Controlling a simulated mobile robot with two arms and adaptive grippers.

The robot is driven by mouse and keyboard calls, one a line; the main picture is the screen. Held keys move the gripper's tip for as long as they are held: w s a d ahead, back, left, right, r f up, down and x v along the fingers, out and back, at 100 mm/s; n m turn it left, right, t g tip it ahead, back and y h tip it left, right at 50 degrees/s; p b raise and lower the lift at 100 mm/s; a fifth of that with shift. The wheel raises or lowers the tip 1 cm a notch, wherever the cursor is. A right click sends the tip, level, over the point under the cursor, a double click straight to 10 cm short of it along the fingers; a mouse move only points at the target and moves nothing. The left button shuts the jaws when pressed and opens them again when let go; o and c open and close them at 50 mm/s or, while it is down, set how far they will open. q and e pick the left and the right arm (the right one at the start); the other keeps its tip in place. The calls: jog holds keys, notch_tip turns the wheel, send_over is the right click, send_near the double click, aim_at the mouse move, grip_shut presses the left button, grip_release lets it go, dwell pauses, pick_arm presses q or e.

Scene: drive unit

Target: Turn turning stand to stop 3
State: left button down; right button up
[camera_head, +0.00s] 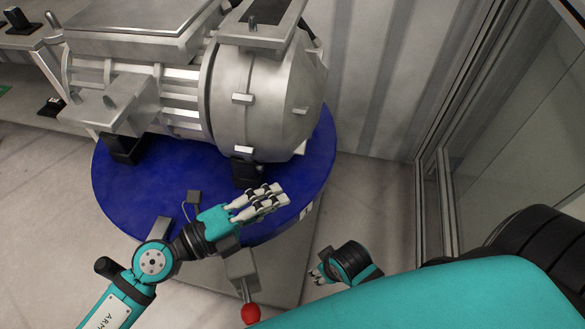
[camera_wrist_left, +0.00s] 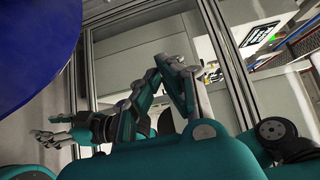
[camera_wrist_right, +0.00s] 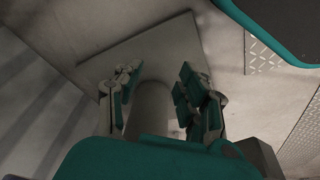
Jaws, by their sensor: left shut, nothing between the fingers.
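The turning stand is a round blue disc (camera_head: 130,200) that carries a large silver drive unit (camera_head: 265,95). The disc's blue edge also shows in the left wrist view (camera_wrist_left: 30,50). A small white label, too small to read, is on the rim at the right. A lever with a red knob (camera_head: 250,314) sticks out at the front. My left gripper (camera_head: 275,196) is shut and empty at the disc's front edge; I cannot tell whether it touches. My right gripper (camera_wrist_right: 156,75) is open, low beside the stand; a grey column (camera_wrist_right: 150,105) shows between its fingers.
A grey base plate (camera_head: 287,285) lies under the disc. A corrugated wall (camera_head: 375,80) stands behind, and a glass-panelled frame (camera_head: 520,120) is at the right. A bench (camera_head: 25,40) is at the upper left. Pale floor (camera_head: 380,200) is clear right of the disc.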

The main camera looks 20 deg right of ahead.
aim_at(293, 174)
pick_arm(q)
jog(key=shift+w+d+b, duration=0.2)
jog(key=shift+w+d, duration=0.4)
jog(key=shift+d, duration=0.35)
jog(key=shift+w+d+b, duration=0.2)
jog(key=shift+w+d, duration=0.4)
jog(key=shift+d, duration=0.3)
jog(key=shift+w+d+b, duration=0.2)
jog(key=shift+w+d, duration=0.4)
jog(key=shift+d, duration=0.35)
pick_arm(e)
jog(key=shift+w+r, duration=0.1)
jog(key=shift+r, duration=1.55)
